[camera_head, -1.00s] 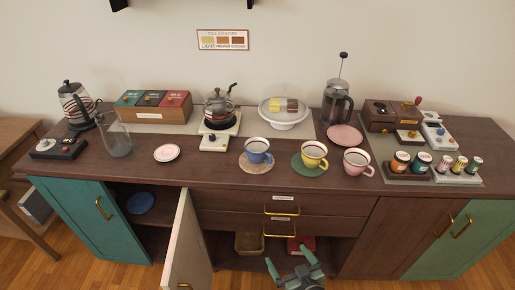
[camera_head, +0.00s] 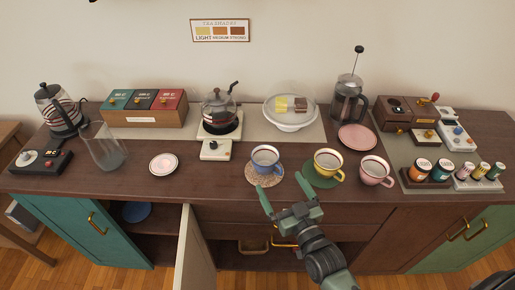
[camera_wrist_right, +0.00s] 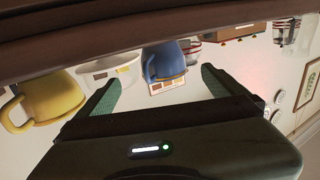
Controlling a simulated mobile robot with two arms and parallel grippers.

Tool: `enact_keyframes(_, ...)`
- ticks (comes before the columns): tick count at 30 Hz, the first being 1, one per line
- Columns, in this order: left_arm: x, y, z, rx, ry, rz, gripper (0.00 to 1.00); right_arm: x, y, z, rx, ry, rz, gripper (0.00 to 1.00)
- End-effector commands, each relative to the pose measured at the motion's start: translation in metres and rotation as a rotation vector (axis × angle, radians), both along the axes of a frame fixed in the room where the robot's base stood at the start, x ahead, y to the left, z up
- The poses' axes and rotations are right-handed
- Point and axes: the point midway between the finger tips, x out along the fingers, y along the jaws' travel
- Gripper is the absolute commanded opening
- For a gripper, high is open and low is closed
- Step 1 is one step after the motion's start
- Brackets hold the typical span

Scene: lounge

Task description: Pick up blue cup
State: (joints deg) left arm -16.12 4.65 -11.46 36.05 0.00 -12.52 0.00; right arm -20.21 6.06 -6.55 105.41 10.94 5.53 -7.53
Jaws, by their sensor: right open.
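The blue cup (camera_head: 265,159) stands upright on a round woven coaster (camera_head: 264,178) near the counter's front edge, its handle towards the right. My right gripper (camera_head: 282,187) is open and empty, in front of the counter edge, just below and slightly right of the cup, and apart from it. In the right wrist view, which is upside down, the blue cup (camera_wrist_right: 164,62) shows beyond and between the two green fingers (camera_wrist_right: 160,80). My left gripper is not in view.
A yellow cup (camera_head: 327,166) on a green coaster and a pink cup (camera_head: 374,171) stand right of the blue cup. A small plate (camera_head: 164,163) lies left with bare counter around it. A cabinet door (camera_head: 194,250) stands open below.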

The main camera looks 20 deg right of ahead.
Motion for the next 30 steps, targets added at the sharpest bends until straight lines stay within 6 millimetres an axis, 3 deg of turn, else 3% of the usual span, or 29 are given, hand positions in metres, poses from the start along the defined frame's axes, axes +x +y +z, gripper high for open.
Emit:
enact_keyframes(5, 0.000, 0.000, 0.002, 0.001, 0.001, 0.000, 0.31, 0.008, 0.001, 0.000, 0.000, 0.001, 0.000, 0.99)
enact_keyframes(15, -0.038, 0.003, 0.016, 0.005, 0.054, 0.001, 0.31, 0.051, 0.010, 0.007, 0.002, 0.000, 0.000, 0.99)
enact_keyframes(21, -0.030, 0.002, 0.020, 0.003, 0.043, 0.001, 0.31, 0.074, 0.014, 0.005, 0.000, 0.001, 0.000, 0.99)
enact_keyframes(29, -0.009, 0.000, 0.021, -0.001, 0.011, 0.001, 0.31, 0.077, 0.015, 0.003, 0.000, 0.002, 0.000, 0.99)
enact_keyframes(30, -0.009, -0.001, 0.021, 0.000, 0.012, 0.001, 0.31, 0.077, 0.015, 0.003, 0.000, 0.002, 0.000, 0.93)
